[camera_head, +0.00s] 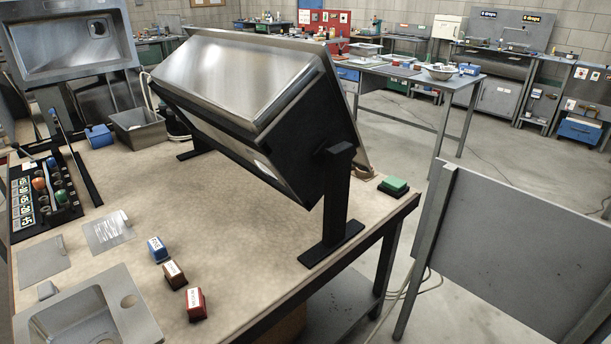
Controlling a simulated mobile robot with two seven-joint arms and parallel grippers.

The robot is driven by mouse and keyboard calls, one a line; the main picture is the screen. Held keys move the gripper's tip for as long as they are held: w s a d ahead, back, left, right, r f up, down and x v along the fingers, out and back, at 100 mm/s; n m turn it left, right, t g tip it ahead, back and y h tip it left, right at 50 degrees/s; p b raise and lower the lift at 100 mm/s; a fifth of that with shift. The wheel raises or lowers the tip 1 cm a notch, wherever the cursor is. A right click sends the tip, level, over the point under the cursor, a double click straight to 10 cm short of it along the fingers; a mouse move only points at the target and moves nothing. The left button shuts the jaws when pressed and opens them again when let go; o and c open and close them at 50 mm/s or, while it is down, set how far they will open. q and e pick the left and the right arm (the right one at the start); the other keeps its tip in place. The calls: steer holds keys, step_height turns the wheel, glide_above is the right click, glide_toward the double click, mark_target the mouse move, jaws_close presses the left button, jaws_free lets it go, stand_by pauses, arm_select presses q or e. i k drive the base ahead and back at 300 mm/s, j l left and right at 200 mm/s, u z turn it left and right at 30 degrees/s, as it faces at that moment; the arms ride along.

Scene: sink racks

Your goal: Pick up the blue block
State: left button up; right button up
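The blue block (157,249) sits on the beige tabletop, left of the middle of the head view, with a white label on it. It is the farthest of three small labelled blocks in a slanting row. A brown block (173,275) is just nearer and a red block (196,304) is nearest; the three stand apart. Neither of my grippers shows in the head view.
A large tilted steel sink on a black stand (332,215) stands right of the blocks. A steel basin (135,318) lies at the near left. A dark rack (42,196) holds coloured items at the left. Flat metal plates (108,232) lie nearby. Bare tabletop lies between the blocks and the stand.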

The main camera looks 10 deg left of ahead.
mark_target(158, 250)
steer(key=j+u, duration=0.15)
steer(key=u, duration=1)
